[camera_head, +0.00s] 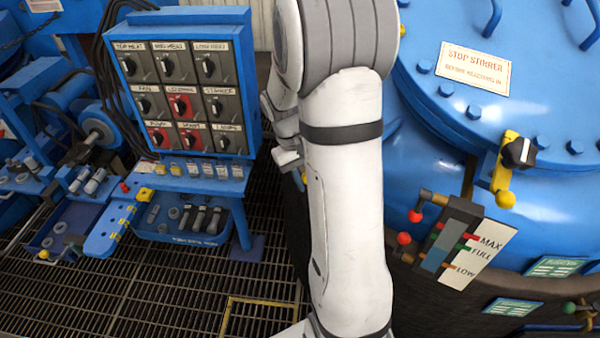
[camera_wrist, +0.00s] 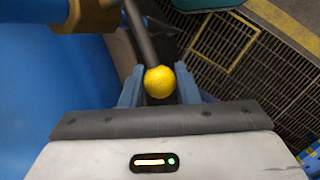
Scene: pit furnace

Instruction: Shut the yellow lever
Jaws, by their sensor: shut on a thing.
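The yellow lever shows in the wrist view as a dark grey rod with a round yellow knob (camera_wrist: 159,82) at its near end. My gripper (camera_wrist: 160,92) has its two blue fingers on either side of the knob and is shut on it. The rod runs up and away from the fingers toward a yellow-brown part (camera_wrist: 95,15) at the top edge. In the head view my white arm hides the gripper and this lever.
A blue tank (camera_head: 560,200) fills the right side, with a yellow handle (camera_head: 503,175) and a level gauge (camera_head: 455,240). A blue switch panel (camera_head: 188,85) stands left. Floor grating (camera_head: 130,290) lies open between them.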

